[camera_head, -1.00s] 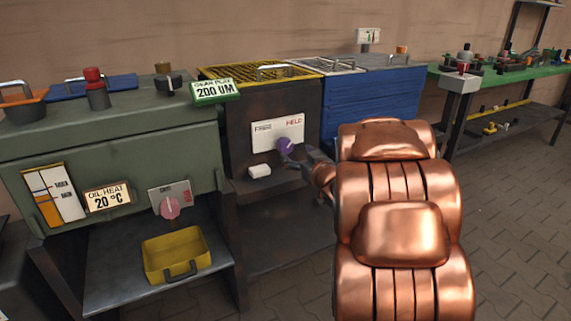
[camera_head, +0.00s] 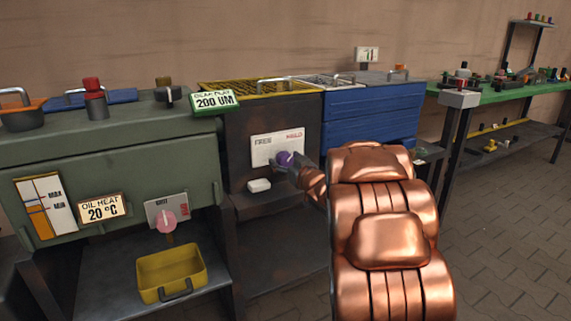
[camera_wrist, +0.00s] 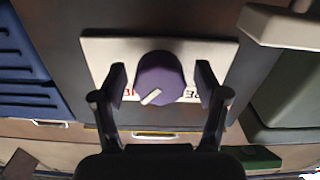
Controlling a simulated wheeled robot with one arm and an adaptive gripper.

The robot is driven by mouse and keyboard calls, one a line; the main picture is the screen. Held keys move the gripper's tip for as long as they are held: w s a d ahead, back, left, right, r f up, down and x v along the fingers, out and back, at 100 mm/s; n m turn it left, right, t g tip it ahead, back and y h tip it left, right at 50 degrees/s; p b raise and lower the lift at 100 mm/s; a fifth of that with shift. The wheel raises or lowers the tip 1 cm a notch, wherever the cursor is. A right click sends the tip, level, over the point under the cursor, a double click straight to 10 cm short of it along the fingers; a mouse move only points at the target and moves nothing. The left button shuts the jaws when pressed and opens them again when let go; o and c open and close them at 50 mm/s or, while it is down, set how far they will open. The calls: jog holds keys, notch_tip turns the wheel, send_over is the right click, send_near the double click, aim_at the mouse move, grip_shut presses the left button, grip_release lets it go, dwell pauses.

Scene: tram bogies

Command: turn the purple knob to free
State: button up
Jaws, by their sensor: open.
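The purple knob (camera_head: 283,158) is on a white plate (camera_head: 265,148) on the front of a dark cabinet. The plate reads FREE on its left and HELD on its right. In the wrist view, which is upside down, the knob (camera_wrist: 160,78) has a white pointer slanting to the lower left, toward the red HELD lettering. My gripper (camera_wrist: 160,82) is open, with one finger on each side of the knob. Small gaps show between the fingers and the knob. In the head view my gripper (camera_head: 290,163) is at the knob and my copper arm hides part of the area.
A small white block (camera_head: 259,185) juts out below the plate. A green cabinet (camera_head: 110,160) with a pink knob (camera_head: 167,220) stands at left, above a yellow tray (camera_head: 172,272). A blue drawer unit (camera_head: 370,115) is at right.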

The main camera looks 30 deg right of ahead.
jog(key=shift+w, duration=0.15)
jog(key=c, duration=1.2)
